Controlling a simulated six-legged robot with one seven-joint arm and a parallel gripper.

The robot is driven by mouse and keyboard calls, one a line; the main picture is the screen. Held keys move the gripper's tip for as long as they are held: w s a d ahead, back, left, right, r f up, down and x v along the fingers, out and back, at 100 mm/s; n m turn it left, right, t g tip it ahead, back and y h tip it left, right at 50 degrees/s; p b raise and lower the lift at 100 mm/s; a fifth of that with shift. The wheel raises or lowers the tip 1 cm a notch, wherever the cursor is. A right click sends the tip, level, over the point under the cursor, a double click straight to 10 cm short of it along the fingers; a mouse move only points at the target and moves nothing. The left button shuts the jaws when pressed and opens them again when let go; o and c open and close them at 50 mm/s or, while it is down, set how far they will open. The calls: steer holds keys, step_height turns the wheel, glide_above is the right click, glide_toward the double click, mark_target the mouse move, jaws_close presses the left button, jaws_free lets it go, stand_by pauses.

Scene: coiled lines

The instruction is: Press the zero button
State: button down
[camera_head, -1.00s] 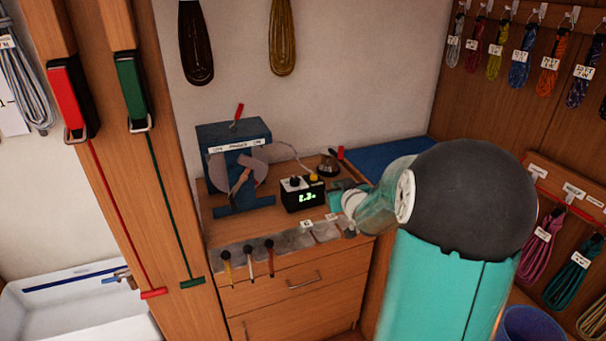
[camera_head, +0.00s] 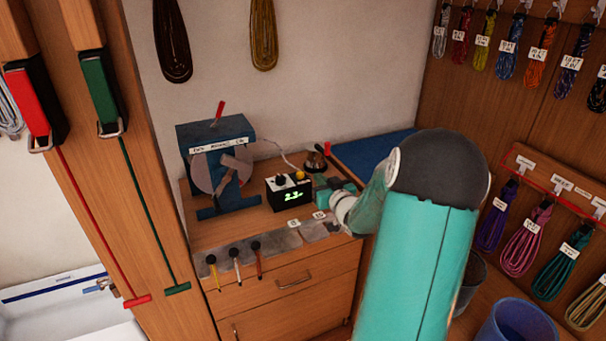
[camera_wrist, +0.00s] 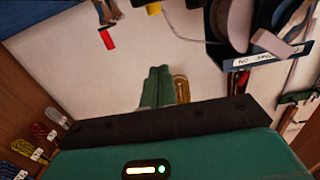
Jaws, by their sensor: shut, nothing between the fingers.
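The black meter box (camera_head: 289,195) stands on the wooden cabinet top, with a green lit display that seems to read 2.3. A yellow button (camera_head: 300,174) and a black knob (camera_head: 281,180) sit on its light top; no label saying zero is readable. My gripper (camera_head: 322,196) is just right of the box, low over the cabinet, partly hidden by my arm. In the wrist view its teal fingers (camera_wrist: 156,88) are together and empty. A small yellow piece, likely the button (camera_wrist: 153,8), shows at that view's top edge. I cannot tell whether the gripper touches the box.
A blue machine (camera_head: 216,140) with a grey disc and red lever stands left of the box. A dark round tool (camera_head: 315,161) lies behind it. Coiled lines (camera_head: 508,60) hang at the right.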

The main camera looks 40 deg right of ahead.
glide_above(304, 182)
steer(key=shift+s+f, duration=0.1)
steer(key=shift+f, duration=0.25)
step_height(304, 182, down, 3)
steer(key=shift+d+r, duration=0.1)
steer(key=shift+r, duration=0.1)
steer(key=shift+w+f, duration=0.2)
steer(key=shift+f, duration=0.3)
